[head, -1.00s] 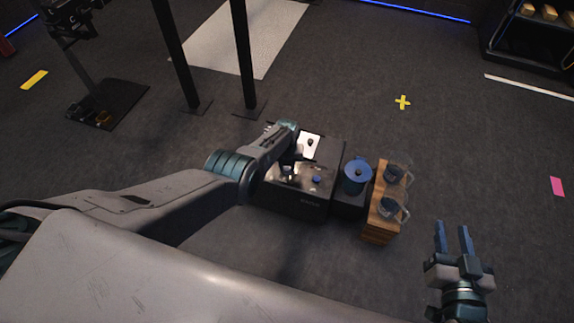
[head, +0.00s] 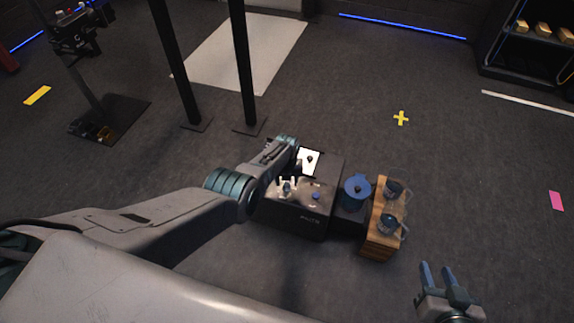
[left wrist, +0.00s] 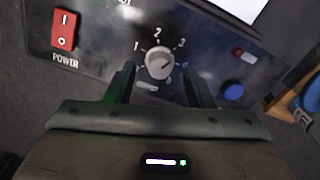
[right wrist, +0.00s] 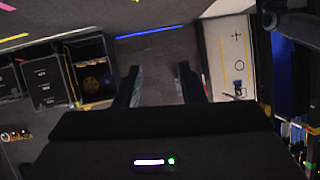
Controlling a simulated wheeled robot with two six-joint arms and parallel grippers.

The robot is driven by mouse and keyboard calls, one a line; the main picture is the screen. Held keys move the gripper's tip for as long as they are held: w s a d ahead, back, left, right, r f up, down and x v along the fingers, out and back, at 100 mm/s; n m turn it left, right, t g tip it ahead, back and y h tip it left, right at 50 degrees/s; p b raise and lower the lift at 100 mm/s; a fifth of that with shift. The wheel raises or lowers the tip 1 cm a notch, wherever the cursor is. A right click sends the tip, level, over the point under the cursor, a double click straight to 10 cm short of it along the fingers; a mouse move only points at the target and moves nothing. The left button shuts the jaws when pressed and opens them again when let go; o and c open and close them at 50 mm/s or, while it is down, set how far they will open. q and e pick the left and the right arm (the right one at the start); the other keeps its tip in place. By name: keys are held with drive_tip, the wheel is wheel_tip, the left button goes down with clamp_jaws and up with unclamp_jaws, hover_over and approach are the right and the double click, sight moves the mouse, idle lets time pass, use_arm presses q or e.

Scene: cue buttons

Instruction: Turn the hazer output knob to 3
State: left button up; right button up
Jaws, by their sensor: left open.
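The hazer is a black box (head: 290,222) on the floor. Its output knob (left wrist: 159,65) is pale and round, with 1, 2 and 3 printed around it in the left wrist view. A dark mark on the knob seems to point up and right, roughly towards the 3. My left gripper (left wrist: 159,77) is open, with one finger on each side of the knob; I cannot tell if they touch it. In the head view my left gripper (head: 289,178) is over the panel. My right gripper (head: 447,274) is open and empty, away at the lower right.
A red power switch (left wrist: 64,30) and a blue button (left wrist: 233,92) are on the same panel. A blue lidded pot (head: 356,188) and a wooden block (head: 379,238) with glass cups stand right of the box. Black posts (head: 243,70) stand behind.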

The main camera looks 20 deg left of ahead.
sight(287, 184)
use_arm(q)
wheel_tip(287, 184, up, 2)
drive_tip(key=shift+r+p, duration=0.1)
drive_tip(key=shift+p, duration=0.65)
wheel_tip(287, 184, up, 7)
drive_tip(key=p, duration=0.4)
drive_tip(key=shift+p, duration=0.3)
use_arm(e)
drive_tip(key=s+d+n+g+h, duration=0.1)
drive_tip(key=s+d+g+h, duration=0.1)
drive_tip(key=s+g, duration=0.5)
drive_tip(key=shift+s+d+g, duration=0.2)
drive_tip(key=shift+d+g, duration=0.3)
drive_tip(key=shift+d, duration=0.05)
drive_tip(key=shift+r, duration=0.1)
